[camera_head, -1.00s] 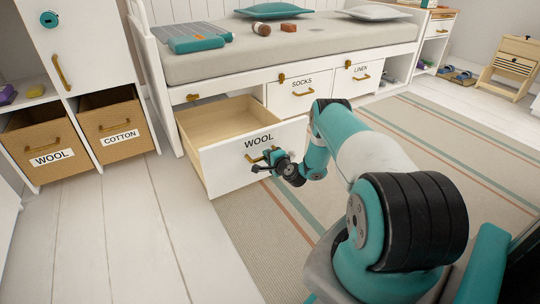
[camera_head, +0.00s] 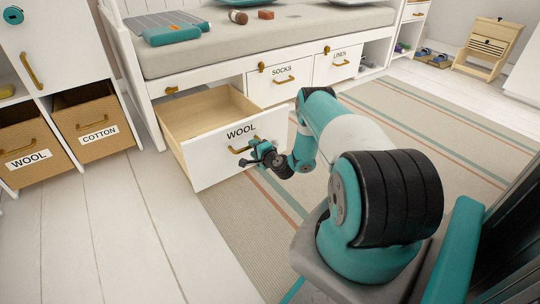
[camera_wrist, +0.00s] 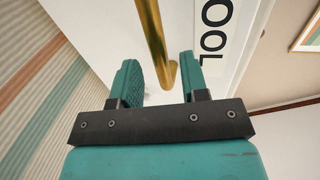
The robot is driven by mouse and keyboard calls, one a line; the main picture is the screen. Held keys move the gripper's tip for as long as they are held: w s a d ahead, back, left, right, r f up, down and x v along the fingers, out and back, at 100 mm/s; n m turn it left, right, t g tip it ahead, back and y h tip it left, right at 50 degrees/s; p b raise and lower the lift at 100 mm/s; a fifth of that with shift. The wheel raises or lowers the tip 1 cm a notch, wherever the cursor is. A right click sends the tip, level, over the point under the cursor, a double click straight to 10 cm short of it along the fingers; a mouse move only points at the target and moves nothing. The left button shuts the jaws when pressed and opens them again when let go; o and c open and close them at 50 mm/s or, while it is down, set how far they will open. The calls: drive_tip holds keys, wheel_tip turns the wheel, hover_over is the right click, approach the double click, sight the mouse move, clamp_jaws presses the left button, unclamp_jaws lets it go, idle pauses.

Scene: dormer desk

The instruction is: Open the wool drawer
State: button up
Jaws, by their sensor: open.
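The wool drawer (camera_head: 207,163) under the bed stands pulled out, with its wooden inside (camera_head: 207,113) showing empty where I can see it. Its white front bears the label WOOL (camera_head: 241,131) and a brass handle (camera_head: 238,150). In the wrist view the brass handle (camera_wrist: 152,40) runs down between the two teal fingers of my gripper (camera_wrist: 160,82). The fingers are apart, with gaps beside the handle. In the head view my gripper (camera_head: 256,155) is at the drawer front, by the handle.
The socks drawer (camera_head: 282,80) and linen drawer (camera_head: 337,65) are shut. Baskets labelled WOOL (camera_head: 30,145) and COTTON (camera_head: 95,120) sit in the left cabinet. A striped rug (camera_head: 440,120) lies on the right. The white floor (camera_head: 110,230) at front left is clear.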

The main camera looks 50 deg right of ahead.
drive_tip(key=p+v, duration=1.3)
drive_tip(key=v, duration=0.2)
